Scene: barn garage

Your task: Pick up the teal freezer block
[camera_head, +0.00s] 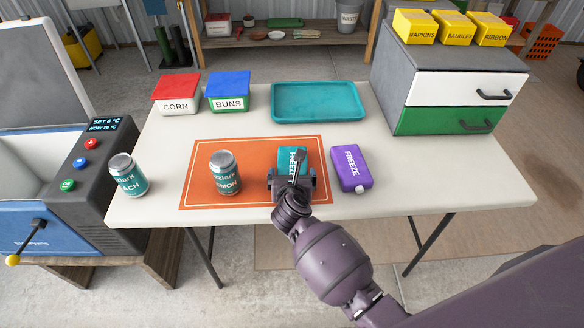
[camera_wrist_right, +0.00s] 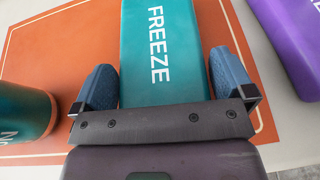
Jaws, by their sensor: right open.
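The teal freezer block (camera_head: 285,155) lies on the orange mat (camera_head: 254,199) on the white table, its near part hidden by my right gripper in the head view. In the right wrist view the teal block (camera_wrist_right: 160,50) carries the word FREEZE. My right gripper (camera_head: 291,178) is open, reaching over the block's near end. In the wrist view its two blue fingers (camera_wrist_right: 160,75) stand on either side of the block, with a gap seen on the left. I cannot tell whether the right finger touches it. My left gripper is not in view.
A purple freezer block (camera_head: 351,168) lies just right of the mat. A can (camera_head: 225,173) stands on the mat to the left, another can (camera_head: 127,175) near the table's left edge. A teal tray (camera_head: 318,101), two lidded boxes and a drawer unit (camera_head: 452,90) stand behind.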

